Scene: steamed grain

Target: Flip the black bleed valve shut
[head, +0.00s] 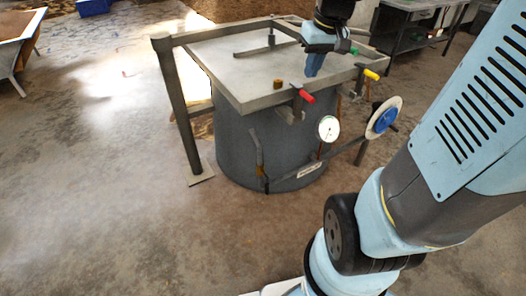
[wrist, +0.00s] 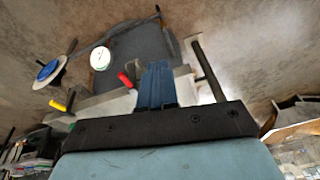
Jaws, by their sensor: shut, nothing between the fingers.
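The black bleed valve is hard to single out. A thin bent pipe with a dark lower end (head: 265,183) hangs low on the front of the grey tank (head: 228,140); a black tip (wrist: 157,9) also shows at the far edge of the wrist view. I cannot tell whether this is the valve. My gripper (head: 312,68) is over the right part of the tank's top, pointing down, well apart from that pipe. Its blue fingers (wrist: 156,68) are together and empty.
A red handle (head: 306,97), yellow handle (head: 371,74) and green handle (head: 354,50) sit around the metal frame (head: 240,100). A white gauge (head: 328,129) and blue-centred wheel (head: 382,118) stick out at front right.

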